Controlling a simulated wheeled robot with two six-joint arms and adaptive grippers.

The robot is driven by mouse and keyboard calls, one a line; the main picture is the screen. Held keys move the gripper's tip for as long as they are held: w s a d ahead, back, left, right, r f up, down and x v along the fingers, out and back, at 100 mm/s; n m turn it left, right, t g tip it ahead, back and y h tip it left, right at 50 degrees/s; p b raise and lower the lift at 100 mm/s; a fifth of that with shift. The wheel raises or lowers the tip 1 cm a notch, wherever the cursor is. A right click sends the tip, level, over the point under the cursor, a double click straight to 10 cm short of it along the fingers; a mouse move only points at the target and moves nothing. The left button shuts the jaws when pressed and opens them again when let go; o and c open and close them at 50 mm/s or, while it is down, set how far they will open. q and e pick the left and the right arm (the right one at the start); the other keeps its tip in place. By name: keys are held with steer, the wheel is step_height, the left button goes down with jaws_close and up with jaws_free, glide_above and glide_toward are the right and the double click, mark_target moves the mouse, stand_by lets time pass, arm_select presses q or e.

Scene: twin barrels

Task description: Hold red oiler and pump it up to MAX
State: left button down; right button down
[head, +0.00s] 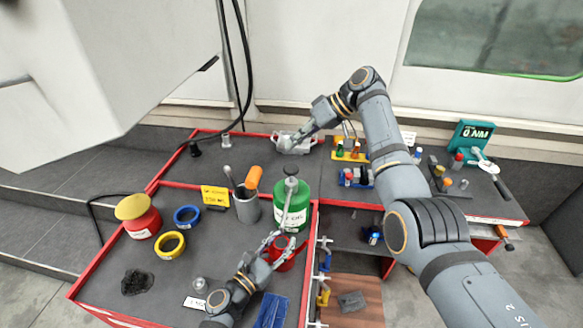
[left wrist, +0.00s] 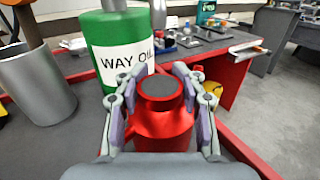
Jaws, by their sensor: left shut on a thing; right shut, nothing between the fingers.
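The red oiler (head: 285,262) stands at the right edge of the dark, red-rimmed tabletop, just in front of the green WAY OIL can. In the left wrist view the red oiler (left wrist: 163,122) shows a round dark top. My left gripper (head: 276,240) is shut on it, with its fingers (left wrist: 160,95) on both sides of the oiler's upper part. My right gripper (head: 301,132) is shut and empty, high at the back, in front of a pale container (head: 287,146) in the picture. No MAX mark can be read on the oiler.
The green WAY OIL can (head: 293,207) and a grey cup of tools (head: 246,208) stand close behind the oiler. A red pot with a yellow lid (head: 138,215), blue tape (head: 187,216) and yellow tape (head: 170,245) lie left. A blue cloth (head: 271,311) lies in front.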

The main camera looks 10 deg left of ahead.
arm_select(q)
steer(key=c, duration=0.7)
jaws_free()
